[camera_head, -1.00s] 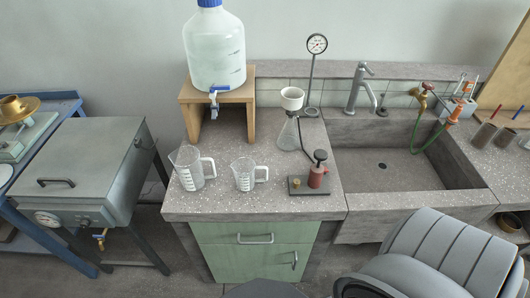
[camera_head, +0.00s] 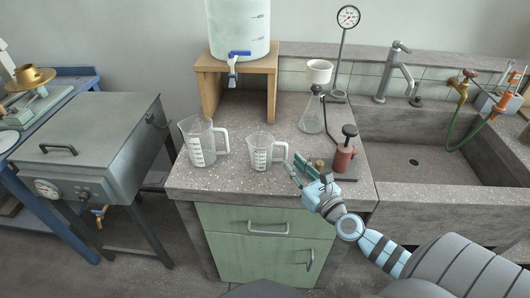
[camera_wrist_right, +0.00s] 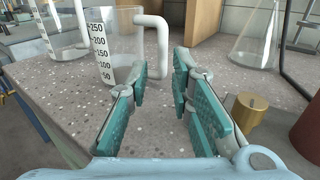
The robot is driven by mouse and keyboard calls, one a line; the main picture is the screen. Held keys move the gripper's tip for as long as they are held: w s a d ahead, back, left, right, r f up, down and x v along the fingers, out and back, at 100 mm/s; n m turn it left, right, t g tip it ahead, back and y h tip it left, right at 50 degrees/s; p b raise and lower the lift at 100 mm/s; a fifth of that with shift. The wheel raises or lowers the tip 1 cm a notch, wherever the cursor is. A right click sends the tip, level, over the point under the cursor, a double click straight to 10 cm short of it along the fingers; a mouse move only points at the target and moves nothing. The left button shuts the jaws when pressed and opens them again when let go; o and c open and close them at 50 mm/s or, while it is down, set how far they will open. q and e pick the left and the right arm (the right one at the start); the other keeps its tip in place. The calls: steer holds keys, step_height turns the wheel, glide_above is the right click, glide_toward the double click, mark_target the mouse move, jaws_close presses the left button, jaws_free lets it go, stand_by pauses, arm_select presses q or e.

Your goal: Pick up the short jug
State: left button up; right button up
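The short jug (camera_head: 261,152) is a clear graduated jug with a white handle on its right side, upright on the speckled bench top. In the right wrist view the short jug (camera_wrist_right: 115,45) stands ahead and left of centre, its handle towards the middle. The taller jug (camera_head: 199,142) stands to its left and is partly in the right wrist view (camera_wrist_right: 62,28). My right gripper (camera_head: 291,164) is just right of the short jug, near its handle. In the wrist view the right gripper (camera_wrist_right: 157,72) has its fingers apart with nothing between them. My left gripper is not in view.
A red hand pump (camera_head: 343,157) with a brass fitting (camera_head: 319,165) stands close to my right gripper. A conical flask (camera_head: 311,117) with a white funnel is behind. A wooden stand (camera_head: 208,92) holds a water container. The bench's front edge is near.

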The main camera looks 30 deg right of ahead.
mark_target(286, 155)
steer(key=w, duration=0.5)
steer(key=shift+d+r, duration=0.1)
steer(key=shift+d, duration=0.2)
steer(key=shift+w, duration=0.4)
steer(key=shift+s, duration=0.1)
jaws_close()
steer(key=shift+p, duration=0.3)
